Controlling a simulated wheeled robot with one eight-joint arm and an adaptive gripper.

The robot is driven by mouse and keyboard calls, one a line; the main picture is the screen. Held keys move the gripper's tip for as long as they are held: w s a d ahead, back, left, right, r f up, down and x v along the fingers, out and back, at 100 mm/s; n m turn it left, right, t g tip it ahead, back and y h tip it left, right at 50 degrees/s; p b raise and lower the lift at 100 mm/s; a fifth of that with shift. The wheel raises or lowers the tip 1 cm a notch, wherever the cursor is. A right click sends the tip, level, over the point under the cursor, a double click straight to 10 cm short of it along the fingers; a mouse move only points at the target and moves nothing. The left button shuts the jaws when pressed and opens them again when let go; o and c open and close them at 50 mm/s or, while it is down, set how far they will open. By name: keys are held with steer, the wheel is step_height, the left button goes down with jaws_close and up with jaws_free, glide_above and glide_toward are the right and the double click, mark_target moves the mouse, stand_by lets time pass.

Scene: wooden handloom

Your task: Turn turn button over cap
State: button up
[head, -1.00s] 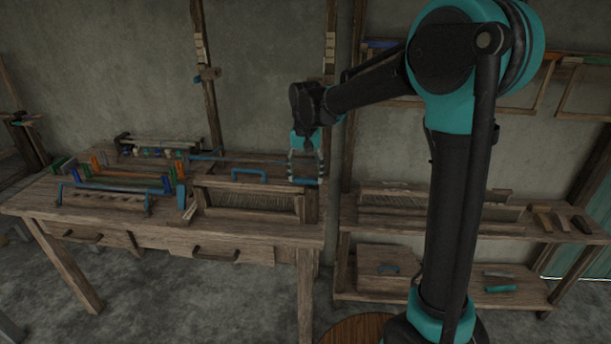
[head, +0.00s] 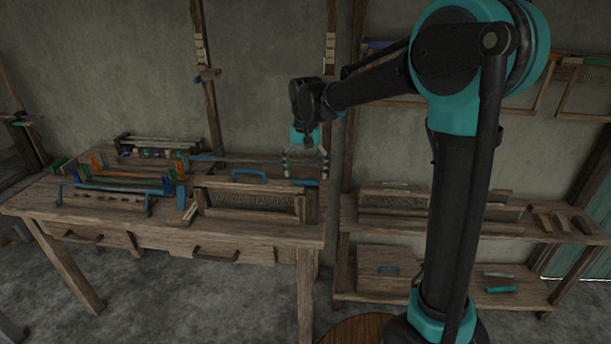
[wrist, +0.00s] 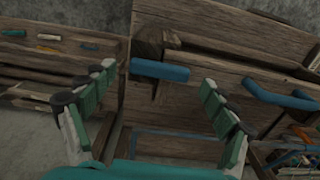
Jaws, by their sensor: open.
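The turn button is a short blue bar (wrist: 160,70), lying crosswise on dark wood at the loom's end. It shows small in the head view (head: 306,181), partly behind my fingers. The cap appears to be the wooden board with a blue handle (wrist: 280,97) to the right of the button; in the head view the handle (head: 248,174) is left of my gripper. Whether the button overlaps the cap's end is unclear. My gripper (wrist: 160,77) is open and empty, its fingertips on either side of the button in the wrist view. Contact cannot be told. It also shows in the head view (head: 306,172).
The wooden bench (head: 110,222) holds several slats and blue-handled parts at left. A shelf unit (head: 390,227) with boards and tools stands right of the bench. A wooden post (head: 330,90) rises behind my gripper.

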mark_target(306, 179)
step_height(306, 179, up, 11)
stand_by(0.3)
steer(key=shift+f, duration=0.1)
steer(key=s+d+f+t, duration=0.1)
steer(key=s+d+f, duration=0.2)
steer(key=d+f, duration=0.3)
steer(key=s+d+f+t, duration=0.1)
steer(key=s+d+f, duration=0.2)
steer(key=d+f, duration=0.35)
steer(key=s+d+f+t, duration=0.2)
steer(key=s+d+f, duration=1)
steer(key=s+d, duration=0.1)
steer(key=shift+s+n, duration=0.3)
steer(key=shift+s, duration=0.55)
